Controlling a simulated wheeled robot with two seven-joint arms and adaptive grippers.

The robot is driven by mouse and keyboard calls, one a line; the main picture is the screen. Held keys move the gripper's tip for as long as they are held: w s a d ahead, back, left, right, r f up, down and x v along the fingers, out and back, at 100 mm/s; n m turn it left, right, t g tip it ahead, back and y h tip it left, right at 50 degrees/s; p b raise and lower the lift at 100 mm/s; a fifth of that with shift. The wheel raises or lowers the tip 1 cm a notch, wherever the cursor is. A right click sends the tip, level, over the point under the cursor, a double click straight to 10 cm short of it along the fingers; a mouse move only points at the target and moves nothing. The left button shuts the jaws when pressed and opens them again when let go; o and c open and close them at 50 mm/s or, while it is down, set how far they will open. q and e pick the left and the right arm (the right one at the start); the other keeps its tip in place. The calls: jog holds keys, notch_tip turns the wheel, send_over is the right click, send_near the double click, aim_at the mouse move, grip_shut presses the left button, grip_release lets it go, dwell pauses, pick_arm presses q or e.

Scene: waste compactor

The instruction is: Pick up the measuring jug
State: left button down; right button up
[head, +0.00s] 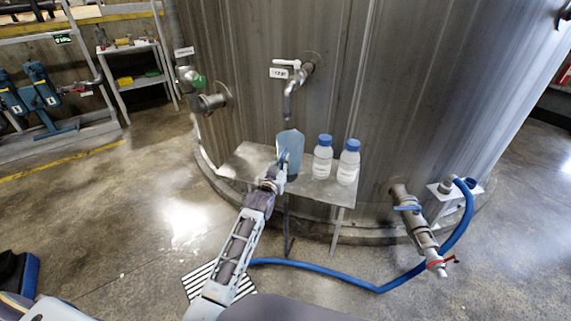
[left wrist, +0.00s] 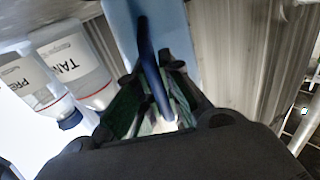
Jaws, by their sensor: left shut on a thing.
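The measuring jug (head: 291,146) is translucent blue and upright below the tap, over the small metal table. I cannot tell whether its base touches the tabletop. My left gripper (head: 281,171) reaches it from the front and is shut on its handle. In the left wrist view the dark blue handle (left wrist: 150,62) runs down between the fingers of my left gripper (left wrist: 157,105), with the pale blue jug body (left wrist: 120,22) behind it. The gripper hides the jug's lower front in the head view. My right gripper is not in view.
Two blue-capped bottles (head: 322,157) (head: 348,162) stand right of the jug on the metal table (head: 316,188). A tap (head: 290,88) hangs just above the jug, on the big steel tank (head: 420,70). A valve (head: 418,228) and blue hose (head: 375,289) are at lower right.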

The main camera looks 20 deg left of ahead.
pick_arm(q)
jog(key=shift+r, duration=0.1)
dwell(0.3)
jog(key=shift+r, duration=0.1)
